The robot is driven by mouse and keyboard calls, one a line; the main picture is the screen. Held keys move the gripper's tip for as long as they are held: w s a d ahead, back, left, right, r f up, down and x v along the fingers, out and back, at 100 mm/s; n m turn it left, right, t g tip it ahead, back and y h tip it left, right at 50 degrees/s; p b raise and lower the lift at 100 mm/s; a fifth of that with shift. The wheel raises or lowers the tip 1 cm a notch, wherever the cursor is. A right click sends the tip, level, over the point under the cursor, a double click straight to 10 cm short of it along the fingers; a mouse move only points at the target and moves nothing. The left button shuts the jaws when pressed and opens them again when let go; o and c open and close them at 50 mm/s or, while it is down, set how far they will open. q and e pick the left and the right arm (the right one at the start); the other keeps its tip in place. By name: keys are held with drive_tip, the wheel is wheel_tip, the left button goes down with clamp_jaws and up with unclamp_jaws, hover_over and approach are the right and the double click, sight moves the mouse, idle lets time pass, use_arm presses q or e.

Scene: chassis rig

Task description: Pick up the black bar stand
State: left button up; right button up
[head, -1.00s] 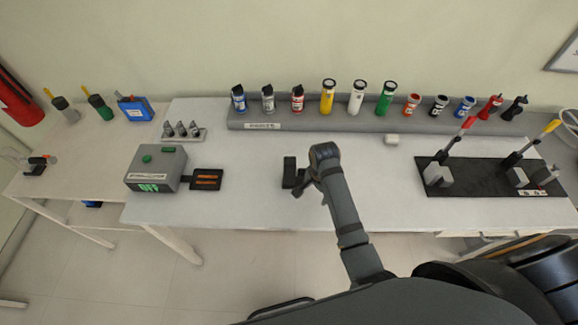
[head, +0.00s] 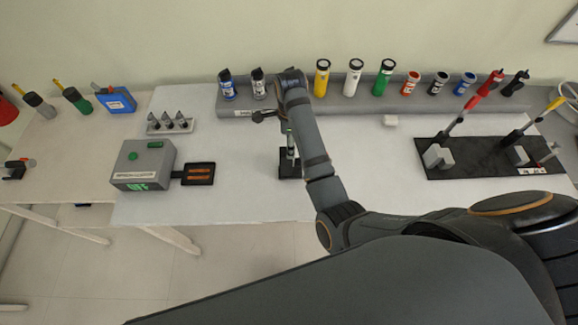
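A small black stand (head: 285,171) sits on the white table near its front middle. A thin upright piece with pale and green parts (head: 291,143) shows above it; I cannot tell if it is fixed to the stand. My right arm comes in from the lower right and passes just right of the stand, covering part of it. My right gripper (head: 264,115) is beyond the stand, in front of the back shelf, apart from the stand in the picture. Its fingers are small and partly hidden, so their opening is unclear. My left gripper is not in view.
A grey shelf (head: 420,103) along the back holds several cans and torches. A grey box (head: 143,163) with a black tray (head: 199,174) stands left. A black board (head: 480,157) with levers lies right. The table between tray and stand is clear.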

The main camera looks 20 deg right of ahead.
drive_tip(key=shift+a+f+p, duration=0.1)
drive_tip(key=shift+f+p, duration=0.45)
drive_tip(key=shift+p, duration=0.15)
drive_tip(key=f, duration=0.1)
drive_tip(key=f+p, duration=0.1)
drive_tip(key=shift+s+f, duration=0.2)
drive_tip(key=shift+f, duration=0.6)
drive_tip(key=shift+w+f, duration=0.1)
drive_tip(key=shift+f, duration=0.15)
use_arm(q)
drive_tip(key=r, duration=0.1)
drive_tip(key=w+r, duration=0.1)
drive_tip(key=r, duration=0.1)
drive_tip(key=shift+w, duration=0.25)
use_arm(e)
drive_tip(key=shift+r, duration=0.1)
clamp_jaws()
